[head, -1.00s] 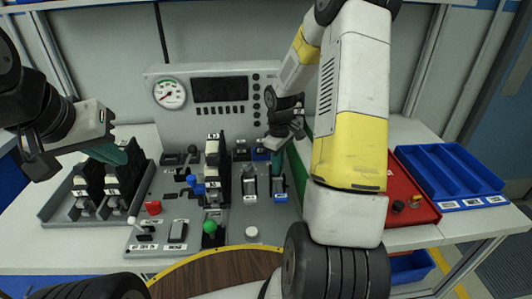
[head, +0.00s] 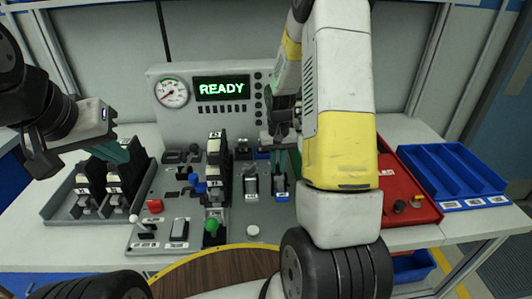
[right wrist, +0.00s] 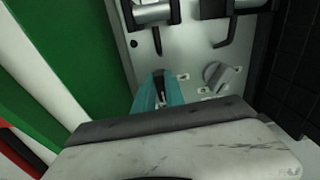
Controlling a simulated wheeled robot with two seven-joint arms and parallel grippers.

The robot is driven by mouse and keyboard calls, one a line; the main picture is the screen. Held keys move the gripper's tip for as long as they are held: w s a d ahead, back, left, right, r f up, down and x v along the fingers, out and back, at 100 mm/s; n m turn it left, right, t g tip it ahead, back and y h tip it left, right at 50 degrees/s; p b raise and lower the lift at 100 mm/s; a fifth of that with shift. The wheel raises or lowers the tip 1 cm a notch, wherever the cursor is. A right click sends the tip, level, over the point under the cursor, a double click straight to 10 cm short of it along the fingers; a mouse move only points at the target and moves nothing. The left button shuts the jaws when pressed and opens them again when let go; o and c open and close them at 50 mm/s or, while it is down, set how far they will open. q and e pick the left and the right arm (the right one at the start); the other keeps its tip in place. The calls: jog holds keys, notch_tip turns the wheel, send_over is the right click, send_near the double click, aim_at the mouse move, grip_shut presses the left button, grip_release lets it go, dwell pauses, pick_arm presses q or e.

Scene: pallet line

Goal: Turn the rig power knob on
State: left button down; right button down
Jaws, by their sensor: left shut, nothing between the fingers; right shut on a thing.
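The rig's display (head: 221,88) glows green with the word READY on the grey console (head: 180,120). My right gripper (head: 281,162) reaches down to the back right of the panel, its teal fingers shut on a small knob. In the right wrist view, the fingers (right wrist: 158,95) close around this knob, which is mostly hidden between them. A second grey knob (right wrist: 215,75) stands beside them, apart. My left gripper (head: 115,153) is shut and empty above the left tray.
A grey tray (head: 75,212) with black holders stands left. A red box (head: 415,208) and blue bins (head: 455,175) lie right.

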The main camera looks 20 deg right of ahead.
aim_at(277, 167)
jog(key=shift+w+m, duration=0.1)
jog(key=shift+m, duration=0.4)
jog(key=c, duration=1.4)
grip_release()
jog(key=shift+r, duration=3.9)
